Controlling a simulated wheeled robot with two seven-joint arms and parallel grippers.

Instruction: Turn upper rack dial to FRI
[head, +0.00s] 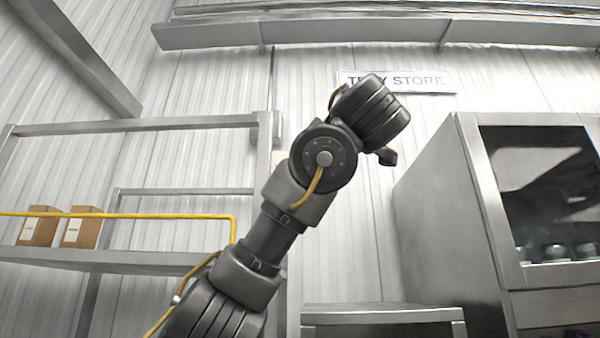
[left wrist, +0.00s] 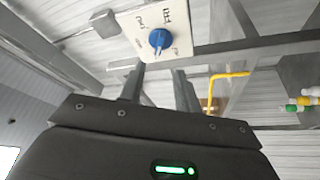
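The blue dial (left wrist: 160,40) sits on a pale plate (left wrist: 184,46) with small dark labels around it, in the left wrist view. The labels appear turned and are too small to read surely, and I cannot tell which one the dial points at. My left gripper (left wrist: 159,72) has its two fingers apart with an empty gap, just below the plate in the picture; the dial lies beyond the fingertips, apparently not touched. In the head view my left arm rises across the middle, and its fingers cannot be made out. My right gripper is in neither view.
A metal rack (head: 130,262) with a yellow rail (head: 120,215) and two cardboard boxes (head: 82,228) stands at the left. A steel cabinet (head: 440,215) with a glass front stands at the right. A wall sign (head: 425,81) hangs behind my arm. Small bottles (left wrist: 305,100) show at the wrist view's right.

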